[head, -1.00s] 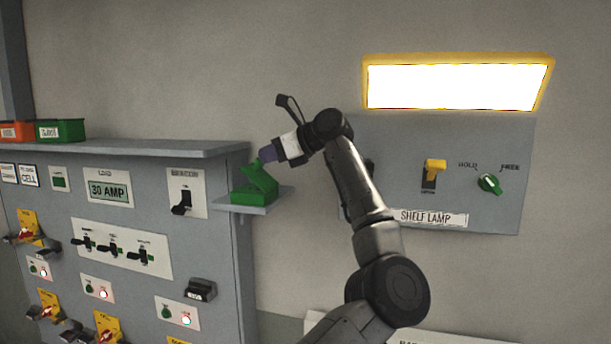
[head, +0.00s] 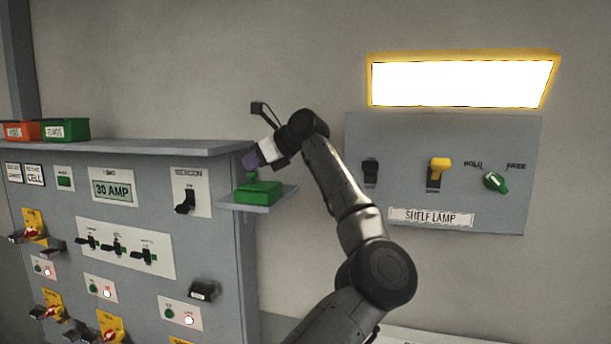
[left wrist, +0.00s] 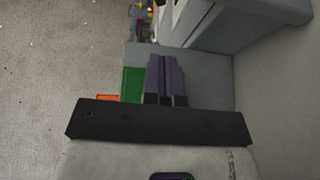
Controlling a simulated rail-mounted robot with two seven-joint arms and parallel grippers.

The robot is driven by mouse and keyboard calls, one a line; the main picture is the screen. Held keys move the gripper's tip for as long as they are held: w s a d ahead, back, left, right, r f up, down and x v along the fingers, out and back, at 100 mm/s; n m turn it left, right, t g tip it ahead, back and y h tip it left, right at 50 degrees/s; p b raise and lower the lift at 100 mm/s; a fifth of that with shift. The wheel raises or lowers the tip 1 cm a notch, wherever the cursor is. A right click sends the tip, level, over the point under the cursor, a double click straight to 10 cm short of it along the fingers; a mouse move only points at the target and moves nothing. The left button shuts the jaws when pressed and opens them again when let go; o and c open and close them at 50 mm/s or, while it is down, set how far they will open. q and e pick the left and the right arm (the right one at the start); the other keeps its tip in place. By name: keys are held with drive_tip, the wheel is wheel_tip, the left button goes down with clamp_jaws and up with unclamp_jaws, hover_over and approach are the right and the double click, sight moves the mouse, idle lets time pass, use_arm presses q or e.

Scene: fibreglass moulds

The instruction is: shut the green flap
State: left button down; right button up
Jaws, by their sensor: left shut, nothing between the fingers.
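The green box (head: 258,192) sits on a small grey side shelf in the head view. Its flap (head: 259,186) now looks lowered, lying about level on top. A small green knob-like piece (head: 251,176) stands up at its back left. My left gripper (head: 250,161) is just above that piece, with its purple fingers shut and empty. I cannot tell whether they touch it. In the left wrist view the shut fingers (left wrist: 166,78) show beside a green shape (left wrist: 131,84), which I cannot identify for sure. My right gripper is not in view.
A grey cabinet (head: 215,240) with switches stands left of the shelf (head: 284,196). An orange bin (head: 22,131) and a green bin (head: 66,129) are on its top. A wall panel (head: 445,130) with switches and a green knob is at right, below a bright lamp (head: 462,82).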

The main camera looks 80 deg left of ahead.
sight(251, 172)
use_arm(q)
drive_tip(key=shift+s+a+f, duration=0.15)
drive_tip(key=shift+s+f, duration=0.05)
drive_tip(key=shift+f, duration=0.1)
idle(0.4)
drive_tip(key=shift+r, duration=0.15)
drive_tip(key=shift+r+p, duration=1)
drive_tip(key=shift+r, duration=0.1)
wheel_tip(251, 172, up, 4)
drive_tip(key=p, duration=0.3)
drive_tip(key=shift+f, duration=0.15)
wheel_tip(251, 172, up, 9)
drive_tip(key=d, duration=0.1)
drive_tip(key=shift+w, duration=0.1)
